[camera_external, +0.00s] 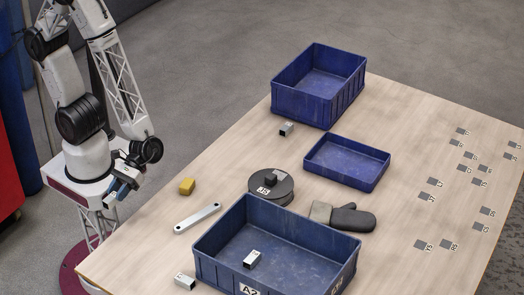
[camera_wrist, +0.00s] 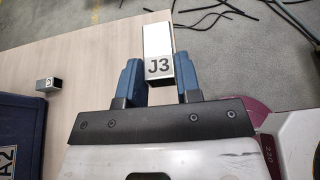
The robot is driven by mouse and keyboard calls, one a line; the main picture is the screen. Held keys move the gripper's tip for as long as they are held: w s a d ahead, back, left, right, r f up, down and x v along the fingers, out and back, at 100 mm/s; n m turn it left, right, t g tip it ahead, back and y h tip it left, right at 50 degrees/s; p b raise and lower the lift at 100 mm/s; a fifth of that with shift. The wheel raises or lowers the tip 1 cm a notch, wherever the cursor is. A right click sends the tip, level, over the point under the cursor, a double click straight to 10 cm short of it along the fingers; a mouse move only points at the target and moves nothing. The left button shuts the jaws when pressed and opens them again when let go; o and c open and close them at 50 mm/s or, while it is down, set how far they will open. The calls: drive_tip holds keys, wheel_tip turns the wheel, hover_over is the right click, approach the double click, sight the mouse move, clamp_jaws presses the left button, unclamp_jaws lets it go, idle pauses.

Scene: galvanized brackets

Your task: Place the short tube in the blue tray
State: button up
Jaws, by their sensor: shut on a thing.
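My gripper (camera_wrist: 158,76) has its two blue fingers shut on a short square metal tube (camera_wrist: 158,38) with a J3 label. The tube sticks out past the fingertips. In the external view my gripper (camera_external: 119,190) hangs off the table's left edge, above floor level; the tube is hard to make out there. The shallow blue tray (camera_external: 318,170) lies on the table well to the right of my gripper, and its inside looks empty.
A deep blue bin (camera_external: 300,103) stands behind the tray; another, marked A2 (camera_external: 213,271), stands in front with a small tube (camera_external: 252,259) inside. Between lie a black disc (camera_external: 264,196), mitt (camera_external: 352,219), silver bar (camera_external: 198,217) and yellow block (camera_external: 187,186). Small tubes (camera_external: 286,129) (camera_external: 184,281) lie loose.

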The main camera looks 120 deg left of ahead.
wheel_tip(320, 180, up, 2)
drive_tip(key=shift+r, duration=0.15)
drive_tip(key=w+a+r+n+t+y, duration=0.1)
drive_tip(key=w+a+n+t, duration=0.1)
drive_tip(key=w+a, duration=0.55)
drive_tip(key=w+a+n+t, duration=0.15)
drive_tip(key=w+a, duration=0.25)
drive_tip(key=w, duration=0.7)
drive_tip(key=w+a+r+n+t+y, duration=0.1)
drive_tip(key=w+a+n+t, duration=0.1)
drive_tip(key=w+a, duration=0.55)
drive_tip(key=w+a+n+t+y, duration=0.2)
drive_tip(key=w+a+n+t, duration=0.15)
drive_tip(key=w+a, duration=1.3)
drive_tip(key=w+a+f+n+t+y, duration=0.1)
drive_tip(key=w+a+n+t+y, duration=0.15)
drive_tip(key=a, duration=1.45)
drive_tip(key=w+a+f+n+t+y, duration=0.15)
drive_tip(key=w+a, duration=0.25)
drive_tip(key=a, duration=1.2)
drive_tip(key=shift+n+y, duration=0.3)
drive_tip(key=shift+s+d+f, duration=0.1)
drive_tip(key=shift+f, duration=1.1)
drive_tip(key=shift+s+f, duration=0.1)
drive_tip(key=shift+f, duration=1.1)
drive_tip(key=shift+f, duration=0.1)
